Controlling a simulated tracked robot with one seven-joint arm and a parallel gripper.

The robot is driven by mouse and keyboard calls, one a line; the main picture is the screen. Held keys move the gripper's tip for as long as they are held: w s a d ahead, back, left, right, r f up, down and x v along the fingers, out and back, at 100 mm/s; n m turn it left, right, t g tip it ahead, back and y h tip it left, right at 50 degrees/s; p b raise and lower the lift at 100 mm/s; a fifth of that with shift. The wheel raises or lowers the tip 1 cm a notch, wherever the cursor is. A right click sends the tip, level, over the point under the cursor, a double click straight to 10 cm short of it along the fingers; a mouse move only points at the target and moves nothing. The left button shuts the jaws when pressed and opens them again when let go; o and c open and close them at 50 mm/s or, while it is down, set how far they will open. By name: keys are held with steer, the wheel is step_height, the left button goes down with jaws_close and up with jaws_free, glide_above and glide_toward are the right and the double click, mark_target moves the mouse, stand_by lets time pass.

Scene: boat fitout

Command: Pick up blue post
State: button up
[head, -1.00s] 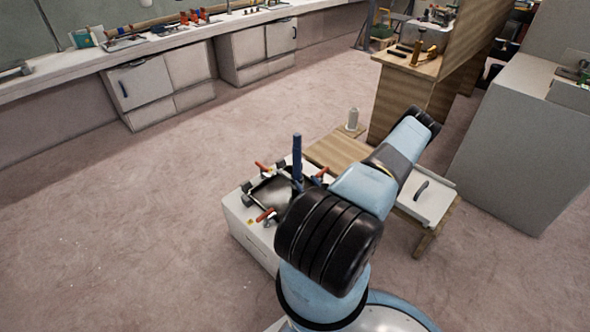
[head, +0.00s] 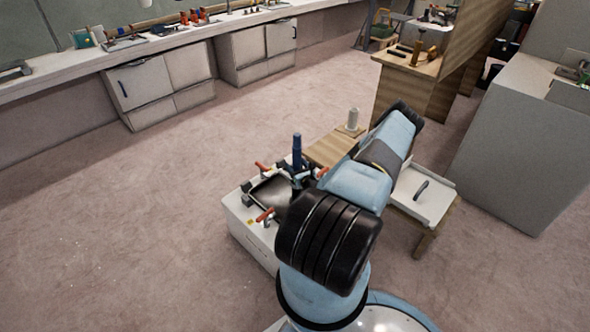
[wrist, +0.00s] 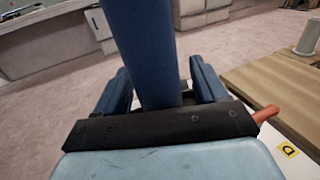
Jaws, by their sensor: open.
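The blue post (head: 297,148) stands upright at the far side of a white box-like unit. In the wrist view the blue post (wrist: 146,50) rises tall through the picture, between the two blue fingers of my gripper (wrist: 160,82). The fingers are open, one on each side of it. A gap shows between the post and the right finger; I cannot tell whether the left finger touches it. The post's lower end is hidden behind the dark gripper body. In the head view my arm hides most of the gripper.
The white unit (head: 240,222) carries a dark tray (head: 270,192) and red-handled clamps (head: 265,215) close to the post. A wooden board (head: 325,150) with a pale spool (head: 352,118) lies behind. Open floor lies left.

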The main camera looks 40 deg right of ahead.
steer(key=shift+w, duration=0.5)
steer(key=shift+c, duration=0.3)
jaws_close()
